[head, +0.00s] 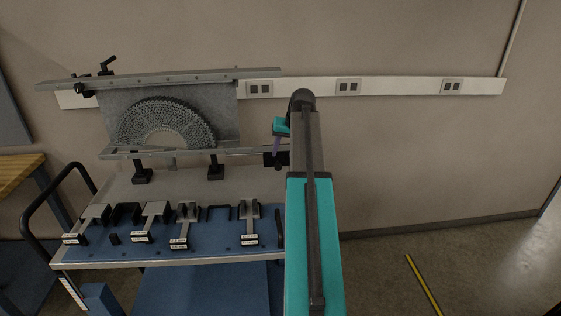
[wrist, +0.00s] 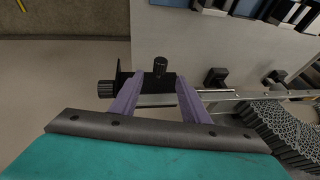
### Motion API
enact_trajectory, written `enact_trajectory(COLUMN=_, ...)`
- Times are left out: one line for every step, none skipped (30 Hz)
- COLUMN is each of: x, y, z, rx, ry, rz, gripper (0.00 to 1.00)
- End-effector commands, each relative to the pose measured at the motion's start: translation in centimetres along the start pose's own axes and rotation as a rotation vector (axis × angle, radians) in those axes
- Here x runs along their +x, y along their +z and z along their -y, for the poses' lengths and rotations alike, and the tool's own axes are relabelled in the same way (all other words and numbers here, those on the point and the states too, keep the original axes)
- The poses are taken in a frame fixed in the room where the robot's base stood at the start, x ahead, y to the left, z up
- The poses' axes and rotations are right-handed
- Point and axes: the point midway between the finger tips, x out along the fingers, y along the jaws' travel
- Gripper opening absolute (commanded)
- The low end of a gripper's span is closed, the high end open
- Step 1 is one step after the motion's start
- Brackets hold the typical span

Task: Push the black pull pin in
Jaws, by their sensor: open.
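My gripper (wrist: 157,82) is open, its two purple fingers spread, with nothing clamped between them. A black block at the rail's end lies between and just beyond the fingertips in the wrist view. It carries a black ribbed knob (wrist: 105,89) sticking out left of the left finger and a second black knob (wrist: 160,66) between the tips. I cannot tell which one is the pull pin, or how far in it sits. Contact with the fingers is unclear. In the head view my gripper (head: 277,150) is at the black block (head: 277,159), mostly hidden by my arm.
A grey lattice arch specimen (head: 165,122) stands between two metal rails, with a black lever clamp (head: 107,64) at upper left. A blue-topped bench (head: 215,232) holds several black and metal fixtures. A wooden table (head: 20,167) is at left.

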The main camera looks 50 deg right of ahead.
Motion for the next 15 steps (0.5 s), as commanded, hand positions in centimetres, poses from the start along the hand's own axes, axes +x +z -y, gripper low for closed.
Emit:
enact_trajectory(x=0.5, y=0.0, z=0.0, rx=0.0, ry=0.0, rz=0.002, gripper=0.42)
enact_trajectory(x=0.9, y=0.0, z=0.0, rx=0.0, ry=0.0, rz=0.002, gripper=0.42)
enact_trajectory(x=1.3, y=0.0, z=0.0, rx=0.0, ry=0.0, rz=0.002, gripper=0.42)
enact_trajectory(x=1.6, y=0.0, z=0.0, rx=0.0, ry=0.0, rz=0.002, gripper=0.42)
enact_trajectory(x=1.9, y=0.0, z=0.0, rx=0.0, ry=0.0, rz=0.002, gripper=0.42)
enact_trajectory(x=2.4, y=0.0, z=0.0, rx=0.0, ry=0.0, rz=0.002, gripper=0.42)
enact_trajectory(x=2.7, y=0.0, z=0.0, rx=0.0, ry=0.0, rz=0.002, gripper=0.42)
enact_trajectory(x=3.0, y=0.0, z=0.0, rx=0.0, ry=0.0, rz=0.002, gripper=0.42)
enact_trajectory(x=3.4, y=-0.1, z=0.1, rx=0.0, ry=0.0, rz=0.002, gripper=0.42)
enact_trajectory(x=3.8, y=-0.1, z=0.1, rx=-0.001, ry=0.0, rz=0.002, gripper=0.42)
enact_trajectory(x=4.1, y=-0.1, z=0.1, rx=-0.001, ry=0.0, rz=0.002, gripper=0.42)
enact_trajectory(x=4.5, y=0.0, z=0.1, rx=-0.001, ry=0.0, rz=0.002, gripper=0.42)
enact_trajectory(x=4.8, y=0.0, z=0.1, rx=-0.001, ry=0.0, rz=0.002, gripper=0.42)
enact_trajectory(x=5.1, y=0.0, z=0.1, rx=-0.001, ry=0.0, rz=0.002, gripper=0.42)
enact_trajectory(x=5.5, y=-0.1, z=0.1, rx=-0.001, ry=0.0, rz=0.002, gripper=0.42)
